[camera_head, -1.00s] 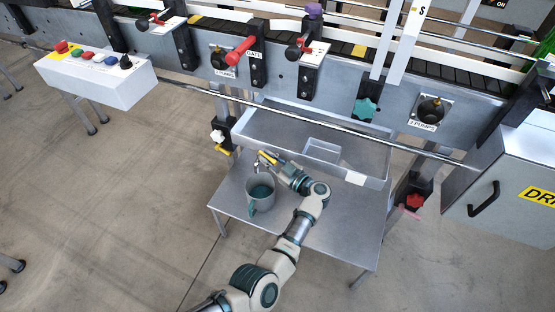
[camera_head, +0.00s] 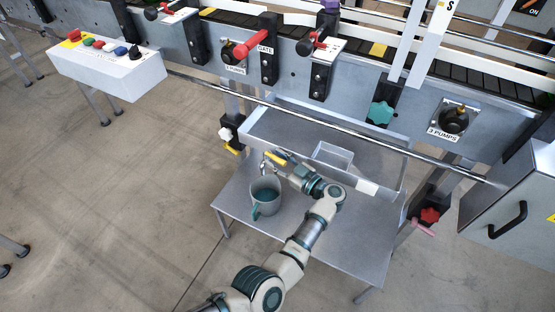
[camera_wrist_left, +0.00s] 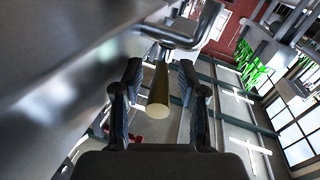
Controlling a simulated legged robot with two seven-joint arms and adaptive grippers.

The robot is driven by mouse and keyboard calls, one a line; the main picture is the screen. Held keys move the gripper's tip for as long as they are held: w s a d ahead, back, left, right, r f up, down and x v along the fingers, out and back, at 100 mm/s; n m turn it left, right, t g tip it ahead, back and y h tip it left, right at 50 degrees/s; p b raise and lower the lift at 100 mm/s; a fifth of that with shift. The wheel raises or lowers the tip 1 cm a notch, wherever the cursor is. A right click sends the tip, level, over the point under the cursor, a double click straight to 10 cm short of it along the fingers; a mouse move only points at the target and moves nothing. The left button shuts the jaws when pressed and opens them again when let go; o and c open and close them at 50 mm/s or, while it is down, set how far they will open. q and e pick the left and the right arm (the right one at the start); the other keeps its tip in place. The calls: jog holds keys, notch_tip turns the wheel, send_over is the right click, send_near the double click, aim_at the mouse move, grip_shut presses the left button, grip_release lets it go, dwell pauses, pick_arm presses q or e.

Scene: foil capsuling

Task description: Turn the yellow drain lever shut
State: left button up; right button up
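The yellow drain lever (camera_head: 276,158) sits at the left front corner of the grey metal tray (camera_head: 357,186), above a grey jug (camera_head: 256,194) with teal contents. My left gripper (camera_head: 283,166) is at the lever, its fingers small and partly hidden in the head view. In the left wrist view, the lever (camera_wrist_left: 158,92) extends between the two spread fingers of the gripper (camera_wrist_left: 160,100), with its round end towards the camera. A gap shows on each side, so the gripper is open around it. A metal pipe (camera_wrist_left: 175,38) shows beyond. My right gripper is not in view.
The jug stands on a low metal table (camera_head: 240,211) under the tray. A post with a white knob (camera_head: 226,133) and another yellow handle (camera_head: 232,151) is left of the lever. Open floor lies to the left.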

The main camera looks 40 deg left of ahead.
pick_arm(q)
jog(key=shift+r, duration=0.1)
jog(key=d, duration=0.7)
jog(key=shift+w+d, duration=0.2)
jog(key=shift+d, duration=0.1)
